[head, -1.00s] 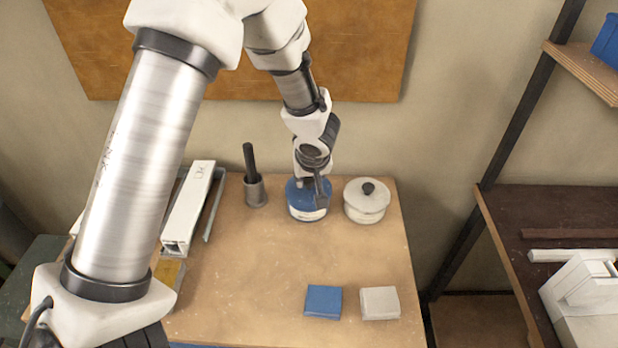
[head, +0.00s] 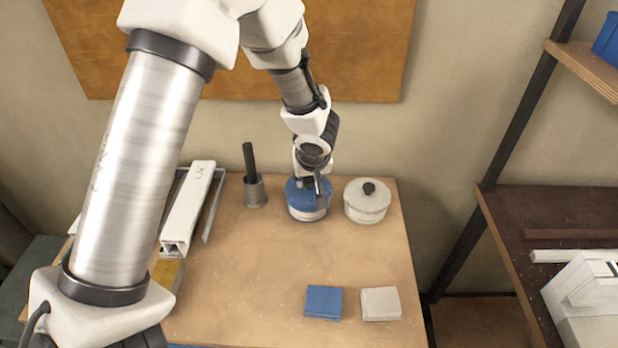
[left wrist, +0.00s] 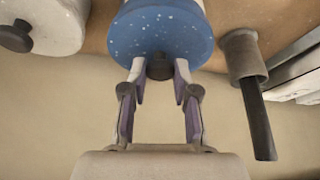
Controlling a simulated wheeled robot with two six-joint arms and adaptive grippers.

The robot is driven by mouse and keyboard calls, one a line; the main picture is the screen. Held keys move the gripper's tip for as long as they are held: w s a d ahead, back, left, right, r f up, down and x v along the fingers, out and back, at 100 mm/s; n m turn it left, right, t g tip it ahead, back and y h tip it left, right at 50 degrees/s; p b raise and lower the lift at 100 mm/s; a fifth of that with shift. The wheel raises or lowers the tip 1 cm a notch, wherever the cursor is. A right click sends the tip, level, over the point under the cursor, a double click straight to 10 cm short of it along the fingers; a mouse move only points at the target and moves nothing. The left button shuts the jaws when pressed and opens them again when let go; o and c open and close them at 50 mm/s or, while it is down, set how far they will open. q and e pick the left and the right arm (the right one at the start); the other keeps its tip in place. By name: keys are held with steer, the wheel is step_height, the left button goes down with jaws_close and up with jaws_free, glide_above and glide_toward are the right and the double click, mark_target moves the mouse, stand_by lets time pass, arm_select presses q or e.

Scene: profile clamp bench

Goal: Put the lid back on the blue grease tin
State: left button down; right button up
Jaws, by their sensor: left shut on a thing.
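The blue grease tin (head: 306,214) stands upright at the back of the bench, with a pale band on its side. Its speckled blue lid (head: 296,192) is at the top of the tin and also shows in the left wrist view (left wrist: 163,30). I cannot tell whether the lid is fully seated. My left gripper (head: 312,184) is above the tin, partly hiding the lid. In the left wrist view, its two fingers (left wrist: 160,72) are shut on the lid's dark knob (left wrist: 160,66). My right gripper is not in view.
A white lidded tin (head: 367,202) stands close to the right. A grey cup with a black handle (head: 254,188) stands to the left, beside pale profiles (head: 190,208). Blue (head: 323,302) and white (head: 380,303) blocks lie at the front. The middle of the bench is clear.

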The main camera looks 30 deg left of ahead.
arm_select(q)
steer(key=shift+f+b, duration=0.2)
steer(key=shift+b, duration=0.9)
stand_by(1.1)
steer(key=shift+b, duration=0.3)
stand_by(0.3)
steer(key=c, duration=0.8)
jaws_free()
steer(key=shift+o, duration=0.4)
steer(key=o, duration=0.4)
steer(key=shift+r, duration=0.15)
